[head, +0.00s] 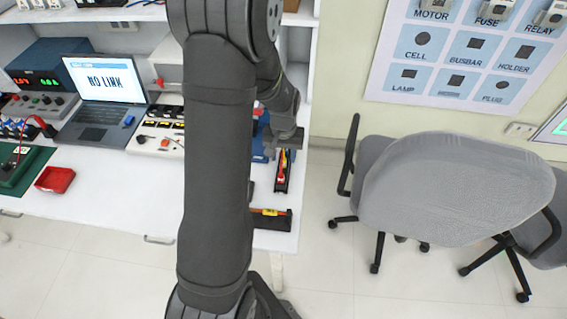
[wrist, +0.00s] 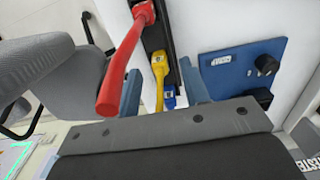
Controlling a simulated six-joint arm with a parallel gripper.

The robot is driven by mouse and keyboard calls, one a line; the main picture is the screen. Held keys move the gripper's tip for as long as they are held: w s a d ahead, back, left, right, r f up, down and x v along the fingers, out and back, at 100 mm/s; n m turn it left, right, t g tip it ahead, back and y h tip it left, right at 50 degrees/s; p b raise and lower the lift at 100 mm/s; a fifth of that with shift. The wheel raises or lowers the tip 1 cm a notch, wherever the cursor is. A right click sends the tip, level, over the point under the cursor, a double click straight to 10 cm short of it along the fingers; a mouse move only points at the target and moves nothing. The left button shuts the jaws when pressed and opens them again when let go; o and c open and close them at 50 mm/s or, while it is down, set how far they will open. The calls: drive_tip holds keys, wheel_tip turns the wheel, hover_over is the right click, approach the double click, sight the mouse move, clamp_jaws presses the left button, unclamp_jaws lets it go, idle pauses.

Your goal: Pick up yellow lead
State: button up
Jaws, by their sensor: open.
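The yellow lead (wrist: 160,68) stands in a narrow black rack (wrist: 155,38) in the wrist view, between a red lead (wrist: 119,66) and a blue lead (wrist: 169,96). My gripper (wrist: 161,88) is open, with one blue finger to each side of the yellow and blue leads. I cannot tell how far the fingertips are from the yellow lead. The red lead reaches across toward the left finger. In the head view the rack (head: 282,186) lies at the bench's right edge, just below my gripper (head: 288,140), and the leads are too small there to separate well.
A blue panel (wrist: 243,75) with a black knob lies right of the rack. A black tray (head: 270,219) sits at the bench's front right corner. A laptop (head: 100,100) and red dish (head: 54,179) stand left. Grey chairs (head: 455,185) stand beyond the bench's right edge.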

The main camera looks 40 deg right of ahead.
drive_tip(key=shift+f, duration=0.7)
clamp_jaws()
drive_tip(key=shift+r, duration=0.1)
